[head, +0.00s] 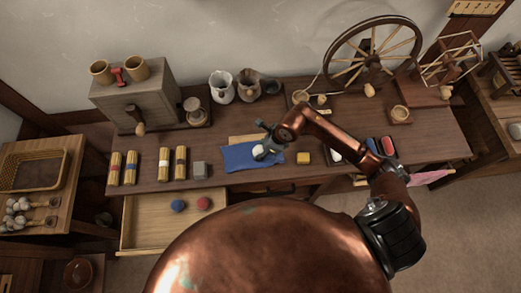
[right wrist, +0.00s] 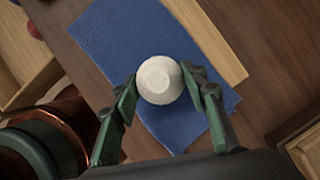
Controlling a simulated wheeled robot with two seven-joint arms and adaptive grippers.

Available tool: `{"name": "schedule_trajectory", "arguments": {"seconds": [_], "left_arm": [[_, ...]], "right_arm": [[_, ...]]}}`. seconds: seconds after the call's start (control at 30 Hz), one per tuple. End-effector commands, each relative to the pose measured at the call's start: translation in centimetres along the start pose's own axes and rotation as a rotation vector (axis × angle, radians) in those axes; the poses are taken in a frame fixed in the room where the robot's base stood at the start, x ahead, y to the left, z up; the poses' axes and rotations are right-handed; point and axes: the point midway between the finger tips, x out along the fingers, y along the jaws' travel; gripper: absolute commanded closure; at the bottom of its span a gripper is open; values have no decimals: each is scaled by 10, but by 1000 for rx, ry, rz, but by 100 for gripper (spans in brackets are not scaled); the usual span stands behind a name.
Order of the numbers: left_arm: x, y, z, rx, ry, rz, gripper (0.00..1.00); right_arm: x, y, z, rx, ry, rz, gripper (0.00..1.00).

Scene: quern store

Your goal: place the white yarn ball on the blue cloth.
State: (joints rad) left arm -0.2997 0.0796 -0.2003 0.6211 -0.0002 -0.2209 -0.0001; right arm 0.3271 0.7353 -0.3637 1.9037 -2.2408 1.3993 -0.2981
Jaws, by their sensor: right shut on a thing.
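The white yarn ball (right wrist: 158,80) sits between the two green fingers of my right gripper (right wrist: 161,84), which is shut on it. In the head view the ball (head: 259,152) shows as a small pale spot under the gripper (head: 266,148). The blue cloth (head: 234,159) lies flat on the table, and in the right wrist view the cloth (right wrist: 118,34) spreads behind and around the ball. The ball is over the cloth; I cannot tell whether it touches it. My left gripper is not in view.
A wooden strip (right wrist: 207,38) lies along the cloth's far edge. An open drawer (head: 150,222) holds a blue and a red ball. A spinning wheel (head: 371,70) stands at the back.

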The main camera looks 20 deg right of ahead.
Motion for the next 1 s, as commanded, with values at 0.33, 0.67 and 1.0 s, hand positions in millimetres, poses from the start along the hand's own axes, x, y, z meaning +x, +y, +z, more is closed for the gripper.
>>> {"name": "schedule_trajectory", "arguments": {"seconds": [0.33,0.67,1.0], "left_arm": [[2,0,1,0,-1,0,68],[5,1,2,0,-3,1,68],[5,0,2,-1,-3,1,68]], "right_arm": [[6,0,-2,0,0,-1,84],[11,1,-5,1,3,1,50],[10,0,-4,1,0,-1,42]]}}
